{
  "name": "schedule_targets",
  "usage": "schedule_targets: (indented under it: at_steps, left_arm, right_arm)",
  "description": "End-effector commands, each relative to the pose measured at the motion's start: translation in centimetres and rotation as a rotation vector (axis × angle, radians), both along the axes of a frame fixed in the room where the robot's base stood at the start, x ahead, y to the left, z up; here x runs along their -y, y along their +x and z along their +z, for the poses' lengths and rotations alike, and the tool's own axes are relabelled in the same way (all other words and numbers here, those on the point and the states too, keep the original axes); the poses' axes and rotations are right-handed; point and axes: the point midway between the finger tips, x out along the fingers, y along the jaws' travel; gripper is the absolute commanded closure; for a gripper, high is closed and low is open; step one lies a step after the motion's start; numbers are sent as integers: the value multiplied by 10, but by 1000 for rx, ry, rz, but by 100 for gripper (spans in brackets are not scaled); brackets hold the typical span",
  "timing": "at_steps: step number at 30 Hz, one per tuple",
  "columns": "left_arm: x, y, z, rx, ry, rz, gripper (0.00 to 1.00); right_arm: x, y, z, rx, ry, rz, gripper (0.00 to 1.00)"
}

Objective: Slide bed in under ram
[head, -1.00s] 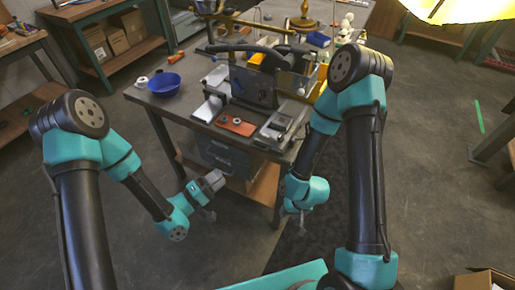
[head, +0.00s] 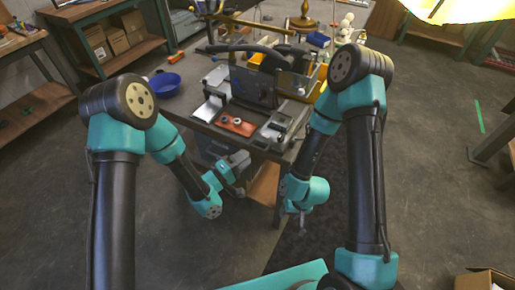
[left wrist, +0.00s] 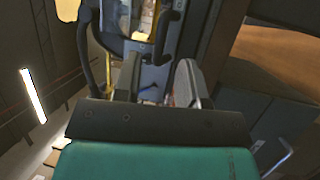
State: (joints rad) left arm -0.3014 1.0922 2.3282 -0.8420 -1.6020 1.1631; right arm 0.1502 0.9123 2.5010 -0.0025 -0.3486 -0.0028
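A dark grey press-like machine (head: 252,85) stands on the workbench, with curved black bars across its top. The ram cannot be told apart clearly. A flat light plate (head: 208,109) lies at its left front; whether this is the bed I cannot tell. My left gripper (head: 240,160) is at the bench's front edge, below the orange mat. In the left wrist view my left gripper (left wrist: 157,85) has its two fingers apart with nothing seen between them. My right gripper (head: 302,212) hangs in front of the bench, low and apart from everything; its fingers are too small to read.
An orange mat (head: 236,126) with small dark round parts lies at the bench front, beside a grey tray-like piece (head: 273,130). A brass lamp part (head: 303,18) stands behind.

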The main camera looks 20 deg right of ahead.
Motion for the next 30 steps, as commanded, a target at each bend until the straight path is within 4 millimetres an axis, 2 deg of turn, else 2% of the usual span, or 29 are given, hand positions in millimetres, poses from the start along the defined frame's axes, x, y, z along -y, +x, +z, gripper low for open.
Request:
schedule_targets:
  at_steps: [3,10,15,23,30]
  left_arm:
    - [20,8,3,2,1,-3,62]
    - [48,21,9,0,0,-2,62]
    - [57,25,10,0,0,0,62]
    - [57,25,10,-1,1,0,62]
    - [57,25,11,-1,0,0,84]
  right_arm:
    - [0,0,0,0,0,0,62]
    - [0,0,0,0,0,0,62]
    - [0,0,0,0,0,0,62]
    - [0,0,0,0,0,0,62]
    - [0,0,0,0,0,0,62]
